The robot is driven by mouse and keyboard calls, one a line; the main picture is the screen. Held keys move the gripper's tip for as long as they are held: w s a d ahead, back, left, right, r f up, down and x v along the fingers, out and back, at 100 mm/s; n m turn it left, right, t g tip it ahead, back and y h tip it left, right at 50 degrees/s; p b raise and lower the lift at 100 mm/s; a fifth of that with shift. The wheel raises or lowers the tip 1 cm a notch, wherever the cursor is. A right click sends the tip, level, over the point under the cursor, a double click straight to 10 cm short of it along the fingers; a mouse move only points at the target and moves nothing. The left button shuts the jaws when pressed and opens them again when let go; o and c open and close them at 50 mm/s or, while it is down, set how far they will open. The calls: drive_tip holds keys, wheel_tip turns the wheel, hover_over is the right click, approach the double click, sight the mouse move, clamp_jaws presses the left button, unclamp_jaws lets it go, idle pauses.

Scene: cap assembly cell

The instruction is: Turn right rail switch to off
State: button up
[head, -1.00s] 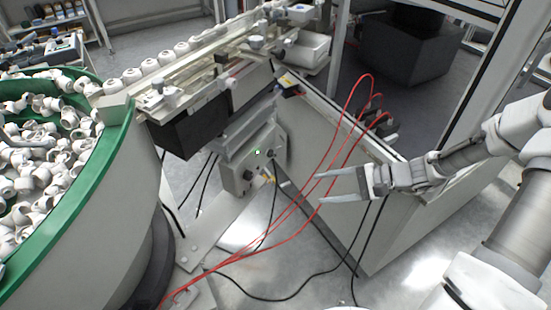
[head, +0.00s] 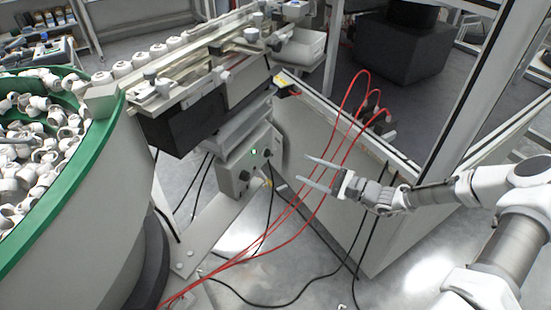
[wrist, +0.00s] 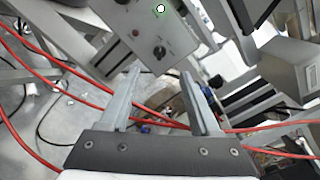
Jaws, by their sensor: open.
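A grey control box (head: 250,162) is mounted under the linear rail in the head view, with a green light (head: 253,152) and dark knobs on its face.
Red hoses (head: 335,150) loop close around my gripper, and black cables (head: 290,303) lie on the floor. A green-rimmed bowl (head: 100,150) of white parts stands at left. A rail (head: 200,60) carrying white caps is above the box. A pale cabinet (head: 390,235) is behind my arm.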

sight(271, 155)
drive_tip(key=b+x, duration=0.1)
drive_tip(key=x, duration=1)
drive_tip(key=shift+b, duration=0.35)
clamp_jaws()
